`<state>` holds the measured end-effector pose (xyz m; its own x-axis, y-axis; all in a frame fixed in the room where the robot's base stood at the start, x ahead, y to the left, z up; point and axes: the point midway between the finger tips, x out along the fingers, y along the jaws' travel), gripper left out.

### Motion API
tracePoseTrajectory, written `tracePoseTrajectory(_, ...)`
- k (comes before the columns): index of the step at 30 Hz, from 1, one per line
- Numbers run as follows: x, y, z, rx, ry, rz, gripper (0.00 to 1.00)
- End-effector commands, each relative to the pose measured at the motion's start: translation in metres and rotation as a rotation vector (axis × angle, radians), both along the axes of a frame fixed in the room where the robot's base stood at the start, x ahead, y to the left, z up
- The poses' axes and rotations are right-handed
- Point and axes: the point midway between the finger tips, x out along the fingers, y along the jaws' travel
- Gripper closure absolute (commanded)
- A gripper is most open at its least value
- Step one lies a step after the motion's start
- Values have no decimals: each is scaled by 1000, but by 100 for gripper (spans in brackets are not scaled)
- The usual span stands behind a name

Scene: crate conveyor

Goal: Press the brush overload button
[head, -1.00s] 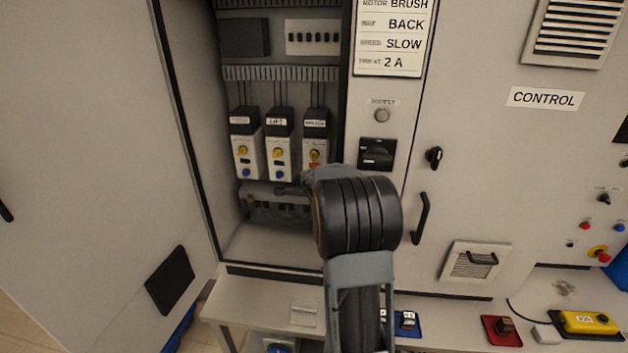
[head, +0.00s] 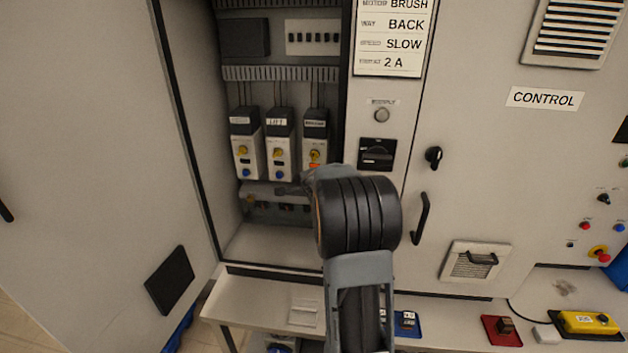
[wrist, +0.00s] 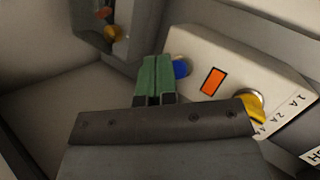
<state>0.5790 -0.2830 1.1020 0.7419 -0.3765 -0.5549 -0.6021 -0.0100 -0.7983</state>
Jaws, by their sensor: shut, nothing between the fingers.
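The brush overload unit (head: 315,148) is the rightmost of three white units in the open cabinet; my arm covers its lower part. In the wrist view the unit (wrist: 215,45) shows a blue button (wrist: 181,68), a lit-looking orange window (wrist: 213,81) and a yellow dial (wrist: 252,108) with marks in A. Only the letters SH of its label show there. My gripper (wrist: 154,62) is shut and empty, its green fingertips beside the blue button. I cannot tell whether they touch it. In the head view my arm hides most of the gripper.
Two more overload units, the left one (head: 246,150) and the middle one (head: 280,150), stand close beside it, with dark windows. A sign (head: 393,40) reads BRUSH, BACK, SLOW, 2 A. A bench (head: 260,306) runs below.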

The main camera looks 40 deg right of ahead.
Motion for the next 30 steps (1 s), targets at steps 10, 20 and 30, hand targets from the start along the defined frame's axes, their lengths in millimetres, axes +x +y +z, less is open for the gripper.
tracePoseTrajectory(10, 6, -5, 0, 0, 0, 0, 100)
tracePoseTrajectory(20, 6, -5, 0, 0, 0, 0, 100)
tracePoseTrajectory(30, 8, -7, 0, 0, 1, 0, 100)
